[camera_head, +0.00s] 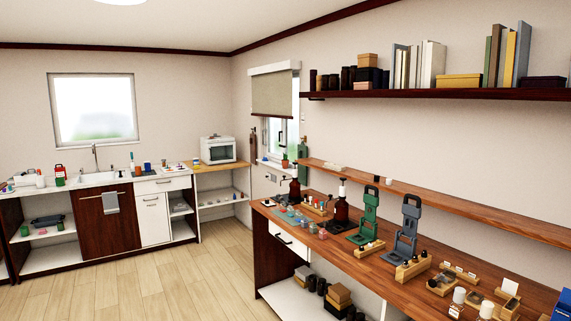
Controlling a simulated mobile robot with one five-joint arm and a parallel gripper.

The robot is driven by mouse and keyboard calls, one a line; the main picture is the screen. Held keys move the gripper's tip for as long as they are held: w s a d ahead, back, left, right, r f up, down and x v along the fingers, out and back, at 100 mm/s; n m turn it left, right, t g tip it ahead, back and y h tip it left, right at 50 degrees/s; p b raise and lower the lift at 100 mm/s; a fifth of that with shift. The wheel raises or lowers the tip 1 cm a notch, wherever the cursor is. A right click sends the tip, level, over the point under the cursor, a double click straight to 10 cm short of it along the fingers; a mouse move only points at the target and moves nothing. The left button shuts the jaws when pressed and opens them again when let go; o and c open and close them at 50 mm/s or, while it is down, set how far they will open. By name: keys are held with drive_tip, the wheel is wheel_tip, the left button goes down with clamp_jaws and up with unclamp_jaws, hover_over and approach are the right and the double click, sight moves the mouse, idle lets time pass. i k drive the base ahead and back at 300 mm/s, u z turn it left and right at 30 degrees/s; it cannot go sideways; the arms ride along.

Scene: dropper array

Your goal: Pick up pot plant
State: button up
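A small green plant in a reddish-brown pot (285,161) stands upright by the lower part of the right-hand window, at the back right of the room. It is small in the picture, and its base is hard to make out. My gripper is not in view.
A long wooden workbench (336,246) with bottles, green and grey stands and wooden racks runs along the right wall. The wooden floor (190,275) at left and centre is clear.

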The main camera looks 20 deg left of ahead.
sight(284, 162)
drive_tip(key=u, duration=0.25)
drive_tip(key=i, duration=0.95)
drive_tip(key=u, duration=1.15)
drive_tip(key=i, duration=2.05)
drive_tip(key=u, duration=0.6)
drive_tip(key=i, duration=4.2)
drive_tip(key=z, duration=0.75)
drive_tip(key=i, duration=1.7)
drive_tip(key=z, duration=1.4)
drive_tip(key=i, duration=0.95)
drive_tip(key=z, duration=0.3)
drive_tip(key=k, duration=0.8)
drive_tip(key=z, duration=0.25)
drive_tip(key=i, duration=0.3)
drive_tip(key=u, duration=0.1)
